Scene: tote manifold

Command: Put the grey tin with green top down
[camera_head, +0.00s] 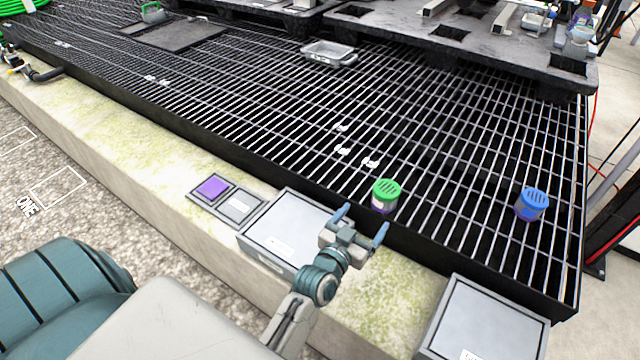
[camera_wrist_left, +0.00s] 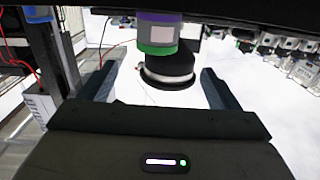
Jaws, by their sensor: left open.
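The grey tin with green top (camera_head: 384,197) stands upright by the near edge of the black grating, with a purple band below its ribbed green lid. My left gripper (camera_head: 361,225) is open and empty, just on the near side of the tin, its two blue-grey fingers apart and pointing towards it. In the left wrist view a green and purple banded tin (camera_wrist_left: 157,34) shows at the top, beyond the spread fingers. A dark round object beside it there is unclear. My right gripper is not in view.
A tin with a blue top (camera_head: 532,204) stands on the grating (camera_head: 440,150) to the right. Grey-lidded boxes (camera_head: 290,226) (camera_head: 487,318) sit on the pale ledge, with a purple and grey plate (camera_head: 226,198) to the left. A grey tray (camera_head: 328,53) lies farther back.

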